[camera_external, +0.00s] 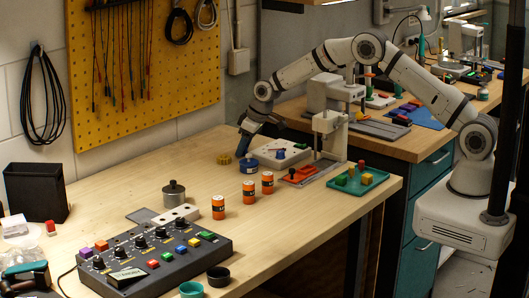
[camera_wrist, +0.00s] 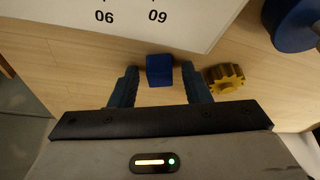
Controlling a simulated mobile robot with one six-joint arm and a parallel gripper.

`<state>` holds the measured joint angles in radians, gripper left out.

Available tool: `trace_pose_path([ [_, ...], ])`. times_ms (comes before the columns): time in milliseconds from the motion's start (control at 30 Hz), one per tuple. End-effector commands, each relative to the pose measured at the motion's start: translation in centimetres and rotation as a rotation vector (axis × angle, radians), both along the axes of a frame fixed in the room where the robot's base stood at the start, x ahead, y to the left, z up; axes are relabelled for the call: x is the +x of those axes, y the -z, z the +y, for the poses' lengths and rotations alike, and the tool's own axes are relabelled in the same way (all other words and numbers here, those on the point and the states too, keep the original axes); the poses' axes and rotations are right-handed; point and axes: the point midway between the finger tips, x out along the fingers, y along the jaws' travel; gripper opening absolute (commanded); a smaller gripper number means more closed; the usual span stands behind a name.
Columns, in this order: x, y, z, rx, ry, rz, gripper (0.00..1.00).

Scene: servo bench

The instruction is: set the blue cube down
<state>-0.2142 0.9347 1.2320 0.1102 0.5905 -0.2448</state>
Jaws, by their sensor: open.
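The blue cube (camera_wrist: 159,70) shows in the wrist view on the light wooden bench top, between the two dark blue fingers of my gripper (camera_wrist: 160,80). Narrow gaps show between the cube and the fingers, so the jaws are open around it. Whether the cube's underside rests fully on the wood is hard to see. In the external view my gripper (camera_external: 243,146) points down at the far side of the bench, and I cannot make out the cube there.
A yellow gear (camera_wrist: 224,77) lies close to the right finger. A white panel (camera_wrist: 120,18) marked 06 and 09 lies just beyond the cube. A blue round part (camera_wrist: 290,22) is at the upper right. Orange cans (camera_external: 218,207) and a control box (camera_external: 155,250) stand nearer the camera.

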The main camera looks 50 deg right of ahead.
Motion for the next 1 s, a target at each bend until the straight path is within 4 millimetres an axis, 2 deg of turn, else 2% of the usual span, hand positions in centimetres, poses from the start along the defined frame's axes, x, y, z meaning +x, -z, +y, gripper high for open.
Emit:
trace_pose_path([
  [267, -0.3, -1.2, -0.1, 0.001, 0.0, -0.002, 0.43],
  [733, -3.5, -9.6, -1.4, 0.0, -0.001, -0.002, 0.43],
  [900, -4.1, -11.1, -1.6, 0.0, -0.001, -0.001, 0.43],
  [1000, -4.2, -11.4, -1.7, 0.0, -0.001, 0.0, 0.43],
])
